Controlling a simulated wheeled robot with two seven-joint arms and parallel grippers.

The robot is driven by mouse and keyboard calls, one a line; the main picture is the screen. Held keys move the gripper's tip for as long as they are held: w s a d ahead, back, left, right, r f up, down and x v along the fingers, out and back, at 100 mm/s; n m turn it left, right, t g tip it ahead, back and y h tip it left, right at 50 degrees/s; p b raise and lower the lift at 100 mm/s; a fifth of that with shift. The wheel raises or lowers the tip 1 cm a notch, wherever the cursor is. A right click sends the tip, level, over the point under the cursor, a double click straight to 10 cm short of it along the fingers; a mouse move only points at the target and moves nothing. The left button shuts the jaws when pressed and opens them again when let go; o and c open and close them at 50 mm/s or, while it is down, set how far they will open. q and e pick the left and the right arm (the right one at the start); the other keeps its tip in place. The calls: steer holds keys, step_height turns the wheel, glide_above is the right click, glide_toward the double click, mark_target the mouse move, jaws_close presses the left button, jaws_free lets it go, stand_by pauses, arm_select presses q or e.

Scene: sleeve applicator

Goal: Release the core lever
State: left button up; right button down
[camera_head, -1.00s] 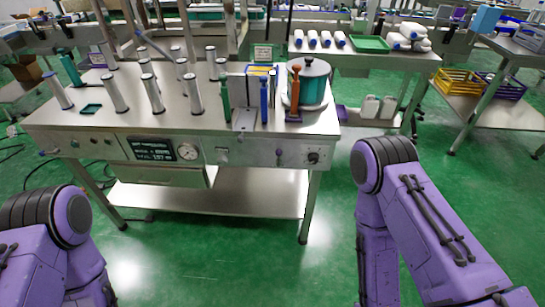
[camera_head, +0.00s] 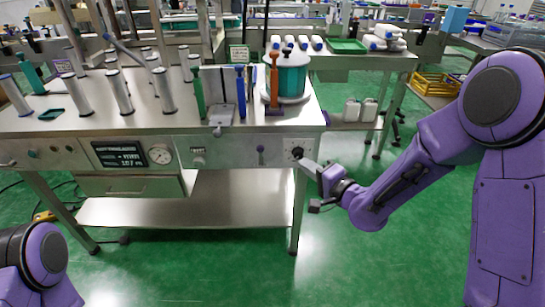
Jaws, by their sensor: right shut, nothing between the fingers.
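The steel applicator bench (camera_head: 60,122) stands ahead with a front panel. A small dark lever (camera_head: 260,154) points up on the panel, left of a black round knob (camera_head: 297,152). Upright green (camera_head: 198,97), blue (camera_head: 240,92) and orange (camera_head: 274,80) handles stand on the bench top. I cannot tell for certain which of these is the core lever. My right gripper (camera_head: 303,164) is shut and empty, with its tips just below the knob at the panel's right end; whether they touch it is unclear. My left gripper is out of view; only part of my left arm shows at lower left.
The panel also carries a display (camera_head: 118,154) and a gauge (camera_head: 160,154). Several metal posts and a green-and-white drum (camera_head: 291,80) stand on top. A lower shelf (camera_head: 185,213) lies beneath. Green floor is open in front. Another table (camera_head: 385,62) holds white rolls behind.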

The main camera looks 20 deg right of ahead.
glide_toward(260, 155)
steer(key=w+d+r, duration=0.3)
steer(key=w, duration=0.1)
steer(key=w+a, duration=0.1)
steer(key=w+a+f, duration=0.1)
steer(key=a, duration=0.1)
steer(key=shift+r, duration=0.1)
steer(key=shift+a+r+p, duration=0.15)
steer(key=shift+a+p, duration=0.1)
steer(key=shift+p, duration=0.2)
steer(key=shift+n+g, duration=0.3)
